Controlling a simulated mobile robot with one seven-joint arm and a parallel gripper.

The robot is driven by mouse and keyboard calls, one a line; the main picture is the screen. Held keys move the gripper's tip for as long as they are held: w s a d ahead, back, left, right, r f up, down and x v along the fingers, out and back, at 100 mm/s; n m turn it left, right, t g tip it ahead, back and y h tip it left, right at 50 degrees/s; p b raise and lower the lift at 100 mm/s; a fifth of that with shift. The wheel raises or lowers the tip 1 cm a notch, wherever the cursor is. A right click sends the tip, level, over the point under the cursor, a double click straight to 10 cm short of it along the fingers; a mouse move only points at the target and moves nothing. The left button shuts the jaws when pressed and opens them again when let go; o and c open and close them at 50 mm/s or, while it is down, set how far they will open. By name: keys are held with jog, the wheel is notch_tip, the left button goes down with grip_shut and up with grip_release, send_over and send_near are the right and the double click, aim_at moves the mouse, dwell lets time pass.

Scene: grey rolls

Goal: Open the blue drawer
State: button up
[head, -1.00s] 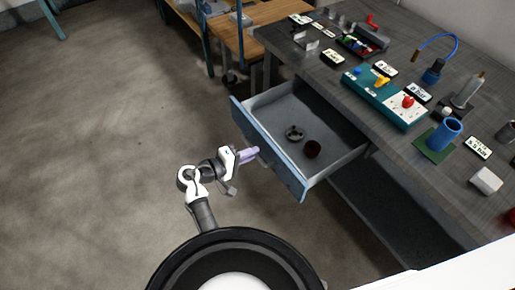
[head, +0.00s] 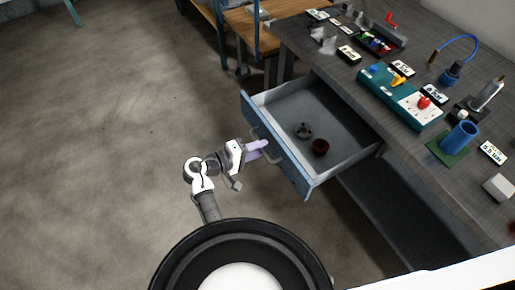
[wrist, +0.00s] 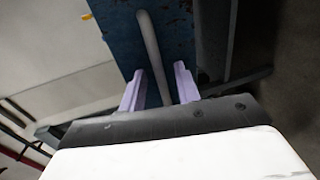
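The blue drawer (head: 290,168) stands pulled well out of the grey workbench (head: 335,62), with its grey inside showing. Its bar handle (head: 267,150) is on the outer face of the front; it also shows in the wrist view (wrist: 149,48). My gripper (head: 260,149) is at this handle, in front of the drawer. In the wrist view my gripper's two pale purple fingers (wrist: 158,88) stand apart on either side of the handle bar, with gaps visible.
The bench top holds a teal block with coloured knobs (head: 402,98), a blue cylinder (head: 461,137), label cards and small parts. A wooden table (head: 262,20) stands beyond the bench. The floor (head: 110,130) to the left is clear.

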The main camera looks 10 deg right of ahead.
jog(key=b+v, duration=0.2)
jog(key=v, duration=1.1)
jog(key=shift+a, duration=0.4)
jog(key=shift+s, duration=0.1)
